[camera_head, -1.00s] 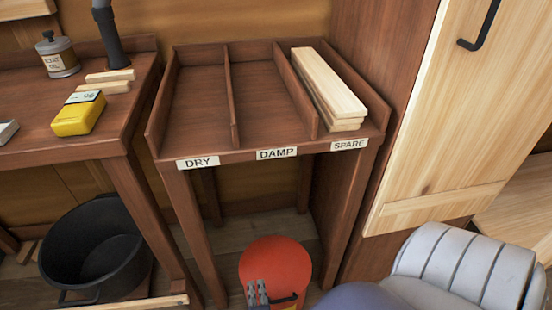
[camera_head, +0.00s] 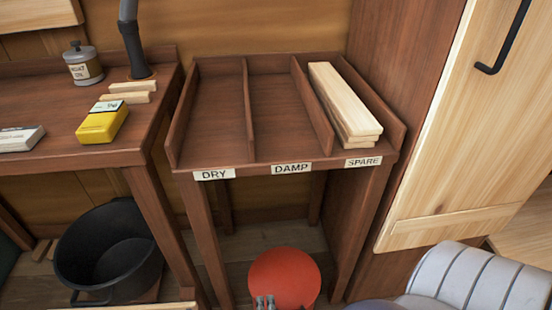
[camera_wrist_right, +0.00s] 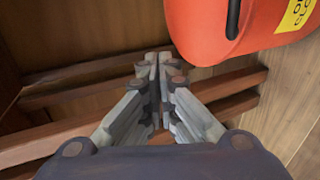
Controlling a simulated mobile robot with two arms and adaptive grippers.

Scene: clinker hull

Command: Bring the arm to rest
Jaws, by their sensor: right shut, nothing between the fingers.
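My right gripper (camera_head: 264,302) shows only at the bottom edge of the head view, low in front of the rack and just before a red-orange container. In the right wrist view the same gripper (camera_wrist_right: 158,62) has its fingertips together with nothing between them. The red-orange container (camera_head: 284,277) stands on the floor under the rack; in the right wrist view it (camera_wrist_right: 225,28) is at the upper right, close to the fingers but apart from them. My left gripper is not in view.
The rack (camera_head: 272,170) has bays labelled DRY, DAMP and SPARE. Pale planks (camera_head: 342,100) lie in SPARE; the other two bays are empty. A bench at left holds a yellow box (camera_head: 102,123), a can (camera_head: 83,64) and wood strips (camera_head: 128,97). A black tub (camera_head: 108,250) stands below.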

